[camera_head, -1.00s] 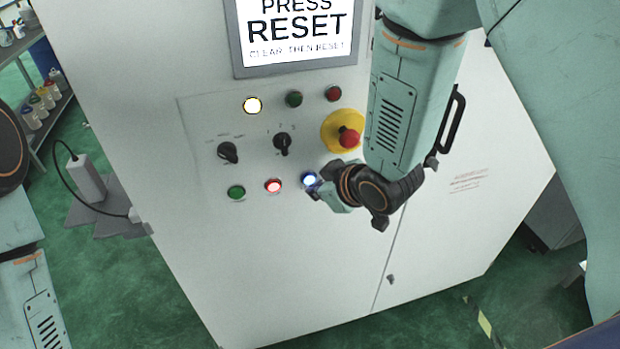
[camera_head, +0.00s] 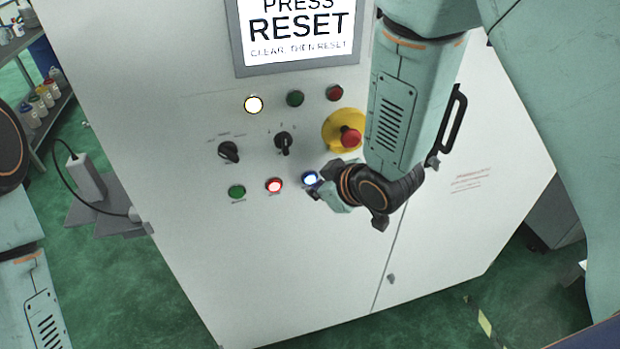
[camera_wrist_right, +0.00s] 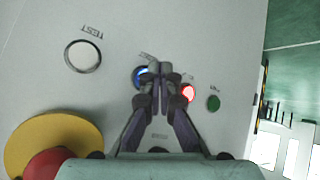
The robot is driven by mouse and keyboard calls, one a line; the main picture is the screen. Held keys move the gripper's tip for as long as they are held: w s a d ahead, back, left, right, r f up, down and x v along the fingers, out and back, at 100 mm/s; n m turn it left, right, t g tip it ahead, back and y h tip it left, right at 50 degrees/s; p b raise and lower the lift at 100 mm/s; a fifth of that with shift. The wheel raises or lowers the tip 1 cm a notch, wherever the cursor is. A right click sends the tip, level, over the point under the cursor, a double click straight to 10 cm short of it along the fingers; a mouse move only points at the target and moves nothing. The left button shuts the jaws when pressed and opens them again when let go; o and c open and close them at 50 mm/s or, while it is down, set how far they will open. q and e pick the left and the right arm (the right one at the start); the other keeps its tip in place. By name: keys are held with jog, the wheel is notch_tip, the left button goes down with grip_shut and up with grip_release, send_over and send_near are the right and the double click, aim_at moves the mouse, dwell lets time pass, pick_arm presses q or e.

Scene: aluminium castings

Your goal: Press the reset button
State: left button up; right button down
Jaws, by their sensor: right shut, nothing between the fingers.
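The blue lit button (camera_head: 310,179) is on the white cabinet's panel, at the right end of the lower button row. It is also in the right wrist view (camera_wrist_right: 140,76), partly covered by my fingertips. My right gripper (camera_head: 318,190) is shut and empty, with its tips close to the blue button; I cannot tell whether they touch it. In the right wrist view the shut fingertips (camera_wrist_right: 159,70) lie between the blue button and the red lit button (camera_wrist_right: 188,93). A screen (camera_head: 300,35) above reads "PRESS RESET" and "CLEAR, THEN RESET". My left gripper is out of view; only part of my left arm shows.
Beside the blue button are the red lit button (camera_head: 274,185) and a green button (camera_head: 237,191). A red emergency stop on a yellow base (camera_head: 335,126) sits above my right wrist. Two black selector knobs and several lamps are higher. A shelf with bottles stands far left.

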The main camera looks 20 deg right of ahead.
jog(key=shift+s, duration=0.15)
jog(key=shift+w, duration=0.7)
